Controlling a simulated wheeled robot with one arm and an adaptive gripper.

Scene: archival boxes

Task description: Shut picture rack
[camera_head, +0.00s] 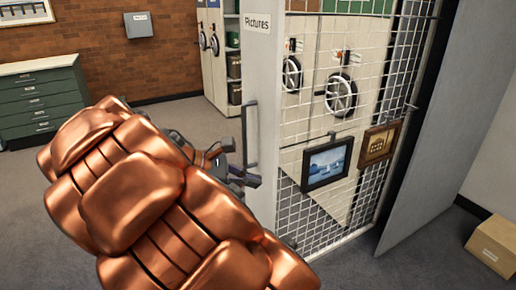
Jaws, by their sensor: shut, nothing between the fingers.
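The picture rack (266,90) is a tall pull-out unit with a grey end panel signed "Pictures" and a white wire mesh (330,215) side. It stands out into the room, with its mesh side showing. A dark vertical handle (250,135) is on the left edge of the end panel. Two framed pictures hang on the mesh: a blue seascape (327,164) and a brown-framed one (379,144). My gripper (250,181) is shut and empty, just below the handle and close to the end panel. I cannot tell whether it touches the panel. My copper-coloured arm hides the panel's lower part.
Shelving units with handwheels (341,95) stand behind the mesh. A grey panel (447,130) stands right of the rack. A cardboard box (492,245) lies at the right. A green drawer cabinet (42,100) stands at the left wall. Grey floor between is clear.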

